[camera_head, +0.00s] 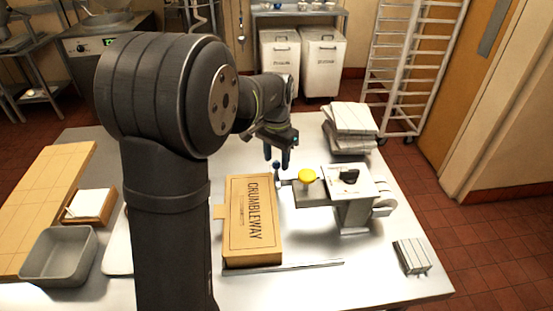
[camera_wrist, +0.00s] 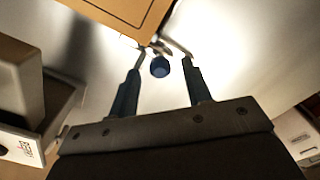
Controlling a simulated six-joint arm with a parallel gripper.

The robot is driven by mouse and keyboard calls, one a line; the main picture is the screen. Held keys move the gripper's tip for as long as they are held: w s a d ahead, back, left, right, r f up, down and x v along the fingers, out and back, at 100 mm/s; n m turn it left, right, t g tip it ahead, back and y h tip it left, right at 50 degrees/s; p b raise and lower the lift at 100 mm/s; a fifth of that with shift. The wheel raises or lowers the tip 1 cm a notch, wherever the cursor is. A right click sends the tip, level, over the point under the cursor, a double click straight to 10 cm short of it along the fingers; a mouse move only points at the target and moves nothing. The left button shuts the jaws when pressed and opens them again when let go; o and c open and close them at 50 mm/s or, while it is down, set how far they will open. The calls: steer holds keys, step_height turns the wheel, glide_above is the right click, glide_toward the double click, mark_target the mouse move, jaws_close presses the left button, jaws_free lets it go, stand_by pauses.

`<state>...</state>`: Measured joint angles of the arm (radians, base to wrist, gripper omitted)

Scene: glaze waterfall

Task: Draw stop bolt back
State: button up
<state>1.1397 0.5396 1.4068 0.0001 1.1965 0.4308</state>
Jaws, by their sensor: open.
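The stop bolt's dark blue ball knob (camera_head: 276,164) stands at the left end of a grey metal machine (camera_head: 352,211), beside a cardboard box. The knob also shows in the wrist view (camera_wrist: 160,67), between and slightly beyond the tips of my two blue fingers. My gripper (camera_head: 277,158) is open just above the knob, with a gap on each side of it in the wrist view (camera_wrist: 163,66). Nothing is gripped. The bolt's shaft is mostly hidden behind the knob in the wrist view.
The Crumbleway box (camera_head: 252,222) lies close on the left. Stacked white packs (camera_head: 350,127) stand behind, and a smaller bundle (camera_head: 412,256) lies at front right. The right front tabletop is mostly clear.

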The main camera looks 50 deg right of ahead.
steer(key=shift+f, duration=0.45)
steer(key=shift+c, duration=0.3)
jaws_close()
steer(key=shift+w+d+r, duration=0.1)
steer(key=shift+w+d, duration=1.45)
steer(key=shift+w, duration=0.05)
steer(key=shift+o, duration=0.3)
jaws_free()
step_height(320, 180, up, 17)
steer(key=shift+r, duration=0.15)
